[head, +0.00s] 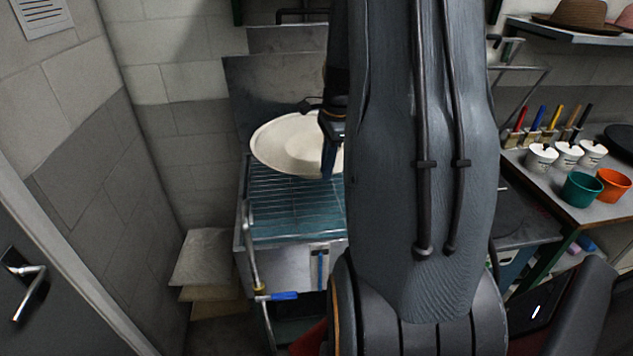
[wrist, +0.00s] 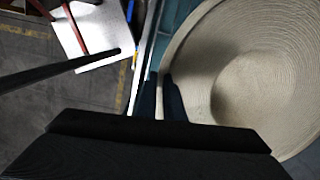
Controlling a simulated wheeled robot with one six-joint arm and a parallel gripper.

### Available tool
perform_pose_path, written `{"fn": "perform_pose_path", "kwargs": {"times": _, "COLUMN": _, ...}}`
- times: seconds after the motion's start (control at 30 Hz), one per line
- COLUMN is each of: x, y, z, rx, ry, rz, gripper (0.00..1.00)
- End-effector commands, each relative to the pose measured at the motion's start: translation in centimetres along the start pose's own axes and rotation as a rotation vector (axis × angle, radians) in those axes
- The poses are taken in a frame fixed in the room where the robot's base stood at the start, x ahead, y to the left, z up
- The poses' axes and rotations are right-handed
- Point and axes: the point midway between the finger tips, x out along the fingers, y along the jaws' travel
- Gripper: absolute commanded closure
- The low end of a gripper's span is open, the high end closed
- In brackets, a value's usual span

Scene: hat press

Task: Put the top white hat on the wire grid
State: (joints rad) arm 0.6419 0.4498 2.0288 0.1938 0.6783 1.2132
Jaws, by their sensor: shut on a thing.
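The white hat (head: 284,143) is in my gripper (head: 331,150), above the back of the wire grid (head: 290,205). It is tilted, and my arm hides its right side in the head view. In the wrist view the hat (wrist: 215,60) fills the right side, with its round crown and wide brim showing. My gripper's fingers (wrist: 160,97) are shut on the hat's brim at its left edge. The grid's front part is bare. I cannot tell whether the hat touches the grid.
A metal back panel (head: 245,90) stands behind the grid. A pipe with a blue-handled valve (head: 284,296) runs at the grid's front left. Stacked boards (head: 205,256) lie left. A table at right holds white cups (head: 541,157), a green cup (head: 581,189) and an orange cup (head: 613,185).

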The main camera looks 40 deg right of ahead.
Motion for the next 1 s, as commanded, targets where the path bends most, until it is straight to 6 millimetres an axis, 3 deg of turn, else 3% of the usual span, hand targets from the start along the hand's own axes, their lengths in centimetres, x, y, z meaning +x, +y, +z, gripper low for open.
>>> {"fn": "perform_pose_path", "kwargs": {"times": 0.07, "x": 0.1, "y": -1.0, "z": -0.7, "rx": 0.002, "ry": 0.001, "rz": -0.003, "gripper": 1.0}}
{"fn": "perform_pose_path", "kwargs": {"times": 0.3, "x": 3.1, "y": -0.7, "z": -1.0, "rx": 0.006, "ry": 0.0, "rz": -0.001, "gripper": 1.0}}
{"fn": "perform_pose_path", "kwargs": {"times": 0.57, "x": 3.9, "y": -0.6, "z": -1.2, "rx": 0.007, "ry": 0.0, "rz": -0.001, "gripper": 1.0}}
{"fn": "perform_pose_path", "kwargs": {"times": 0.83, "x": 6.6, "y": -0.6, "z": -1.7, "rx": 0.01, "ry": 0.001, "rz": -0.002, "gripper": 1.0}}
{"fn": "perform_pose_path", "kwargs": {"times": 1.0, "x": 6.9, "y": -0.5, "z": -1.8, "rx": 0.011, "ry": 0.001, "rz": -0.003, "gripper": 1.0}}
